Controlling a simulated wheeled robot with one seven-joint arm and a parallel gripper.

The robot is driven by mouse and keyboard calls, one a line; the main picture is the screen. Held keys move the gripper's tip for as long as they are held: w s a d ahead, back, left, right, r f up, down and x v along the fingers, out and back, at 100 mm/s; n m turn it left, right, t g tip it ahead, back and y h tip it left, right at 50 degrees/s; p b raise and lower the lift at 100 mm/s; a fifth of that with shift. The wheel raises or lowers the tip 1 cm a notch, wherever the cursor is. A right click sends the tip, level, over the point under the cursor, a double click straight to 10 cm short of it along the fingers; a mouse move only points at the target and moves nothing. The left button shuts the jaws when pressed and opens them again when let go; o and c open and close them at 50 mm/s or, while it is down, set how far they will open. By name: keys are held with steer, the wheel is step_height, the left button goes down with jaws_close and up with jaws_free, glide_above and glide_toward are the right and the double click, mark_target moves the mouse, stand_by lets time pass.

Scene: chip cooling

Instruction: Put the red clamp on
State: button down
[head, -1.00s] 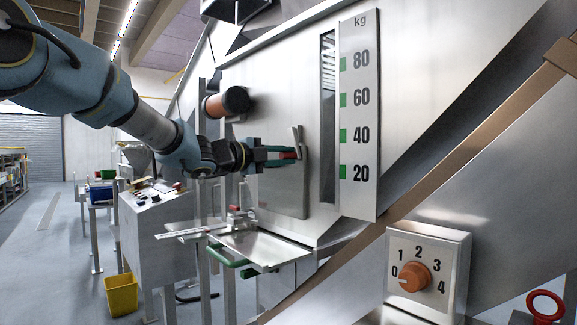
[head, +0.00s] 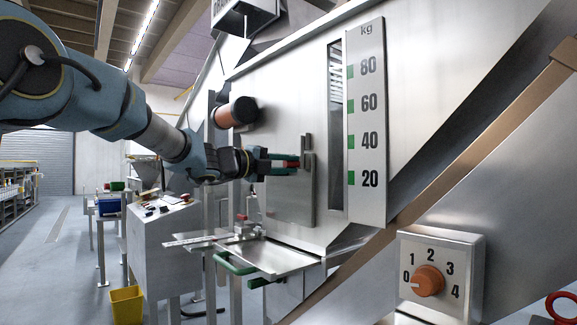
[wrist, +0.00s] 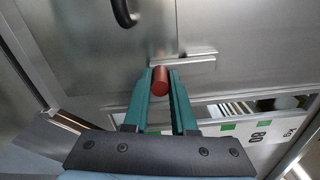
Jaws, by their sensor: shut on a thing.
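The red clamp shows as a red grip (head: 291,164) in the head view, in front of a grey metal bracket (head: 308,160) on a steel panel. In the wrist view its round red end (wrist: 160,80) sits between the two green fingers of my gripper (wrist: 161,88). My gripper (head: 286,163) is shut on this red grip, in front of the machine wall. The bracket also shows in the wrist view (wrist: 185,61), just beyond the fingertips. The fingers hide part of the clamp, so I cannot tell how it meets the bracket.
A steel tray (head: 275,262) with green handles and a small red-topped fitting (head: 241,218) juts out below. An orange-ended cylinder (head: 238,112) sticks out above my gripper. A kg scale (head: 367,125) and an orange dial (head: 428,280) are to the right.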

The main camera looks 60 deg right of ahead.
steer(key=c, duration=0.7)
jaws_free()
steer(key=shift+c, duration=0.2)
steer(key=shift+w+a, duration=0.1)
steer(key=b+v, duration=0.1)
steer(key=v, duration=0.9)
steer(key=shift+a, duration=0.3)
